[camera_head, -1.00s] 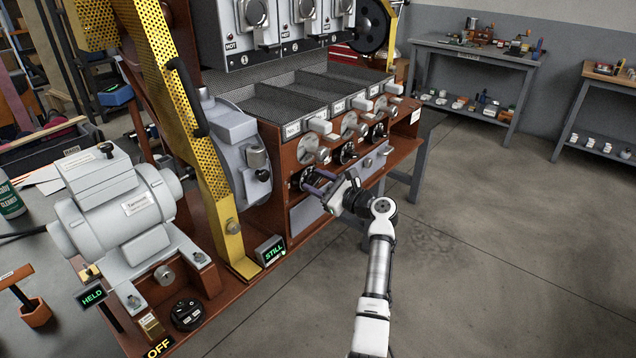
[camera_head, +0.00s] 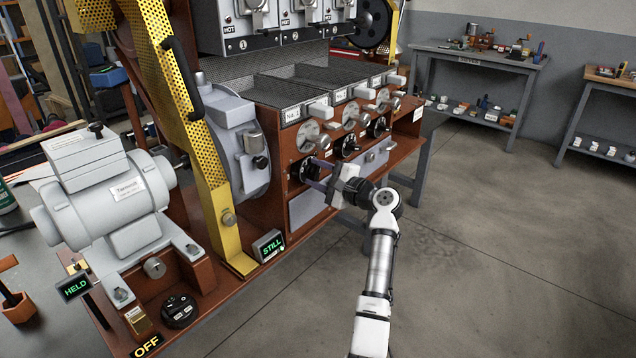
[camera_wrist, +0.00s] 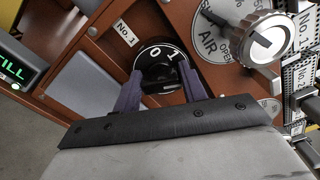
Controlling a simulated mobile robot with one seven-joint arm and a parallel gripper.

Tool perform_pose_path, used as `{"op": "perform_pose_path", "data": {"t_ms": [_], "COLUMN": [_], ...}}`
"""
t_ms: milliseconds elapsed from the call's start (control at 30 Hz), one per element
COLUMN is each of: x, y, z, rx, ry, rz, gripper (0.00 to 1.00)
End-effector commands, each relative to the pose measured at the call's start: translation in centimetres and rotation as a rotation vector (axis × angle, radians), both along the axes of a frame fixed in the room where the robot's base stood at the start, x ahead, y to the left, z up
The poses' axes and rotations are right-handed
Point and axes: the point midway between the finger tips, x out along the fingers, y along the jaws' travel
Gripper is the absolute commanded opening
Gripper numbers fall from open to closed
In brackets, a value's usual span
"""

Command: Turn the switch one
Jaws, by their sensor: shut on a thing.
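Switch one (camera_head: 303,168) is a black round rotary switch on the brown front panel, the nearest of a row of three. In the wrist view its dial (camera_wrist: 158,52) shows white marks 0 and 1 beside a "No.1" label. My gripper (camera_head: 313,173) reaches it from the front right. In the wrist view the two purple fingers of my gripper (camera_wrist: 160,84) stand on either side of the dark knob and are shut on it. The knob's pointer is too dark to read.
The other two black switches (camera_head: 346,146) (camera_head: 378,127) sit farther along the panel. A silver AIR dial (camera_wrist: 255,40) is close beside my fingers. A green "STILL" display (camera_head: 269,245) stands at the lower left. Open floor lies right.

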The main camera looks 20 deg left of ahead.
Motion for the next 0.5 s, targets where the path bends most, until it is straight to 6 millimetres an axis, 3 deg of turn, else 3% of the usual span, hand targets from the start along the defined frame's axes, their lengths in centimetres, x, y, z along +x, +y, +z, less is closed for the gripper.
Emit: {"op": "perform_pose_path", "data": {"t_ms": [500], "x": [-0.06], "y": [-0.01], "z": [-0.88], "rx": [-0.168], "ry": [-0.461], "rz": [0.001], "gripper": [0.19]}}
